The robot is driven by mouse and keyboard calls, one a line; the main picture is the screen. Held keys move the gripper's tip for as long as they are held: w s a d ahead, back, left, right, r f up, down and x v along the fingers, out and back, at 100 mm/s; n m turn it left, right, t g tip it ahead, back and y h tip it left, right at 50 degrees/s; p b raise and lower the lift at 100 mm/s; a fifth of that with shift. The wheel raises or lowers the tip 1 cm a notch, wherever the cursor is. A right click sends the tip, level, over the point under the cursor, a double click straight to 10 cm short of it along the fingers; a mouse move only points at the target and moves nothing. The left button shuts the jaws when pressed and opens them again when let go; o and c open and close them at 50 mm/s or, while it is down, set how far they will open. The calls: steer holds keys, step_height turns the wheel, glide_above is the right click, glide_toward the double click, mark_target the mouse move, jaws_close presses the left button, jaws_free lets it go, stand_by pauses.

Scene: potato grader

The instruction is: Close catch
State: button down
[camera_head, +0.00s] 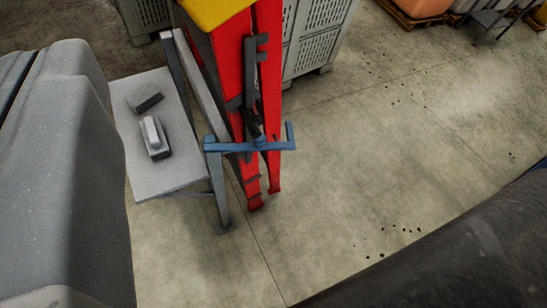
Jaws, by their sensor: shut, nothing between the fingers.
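A catch-like fitting stands on a red upright frame (229,78) near the middle of the view. It has a dark upright bracket (250,75) with short arms at its top. Below it, a blue crossbar (225,147) with upturned ends runs across the red posts. A small dark joint sits just above the bar. I cannot tell from this view whether the catch is open or closed. My gripper's fingers are not in view.
A small grey table (170,182) left of the red frame holds two grey blocks. Pale slatted crates (315,40) stand behind. A large grey body fills the left edge, and a dark rounded shape covers the lower right. The concrete floor (400,150) to the right is clear.

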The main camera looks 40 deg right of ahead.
steer(key=w+d+f+g, duration=0.1)
steer(key=w+d+f, duration=0.2)
steer(key=f, duration=0.4)
steer(key=w+d+f+g+b, duration=0.1)
steer(key=w+d+f, duration=0.15)
steer(key=f, duration=0.35)
steer(key=w+d+f+g, duration=0.1)
steer(key=w+d+f, duration=0.1)
steer(key=d+f, duration=0.35)
steer(key=m+g, duration=0.2)
glide_toward(260, 145)
steer(key=s+f+x, duration=0.1)
steer(key=x, duration=0.4)
steer(key=shift+w+a+h, duration=0.1)
steer(key=shift+w+h, duration=0.3)
steer(key=shift+w, duration=0.55)
steer(key=shift+w+b, duration=0.1)
steer(key=shift+b, duration=0.25)
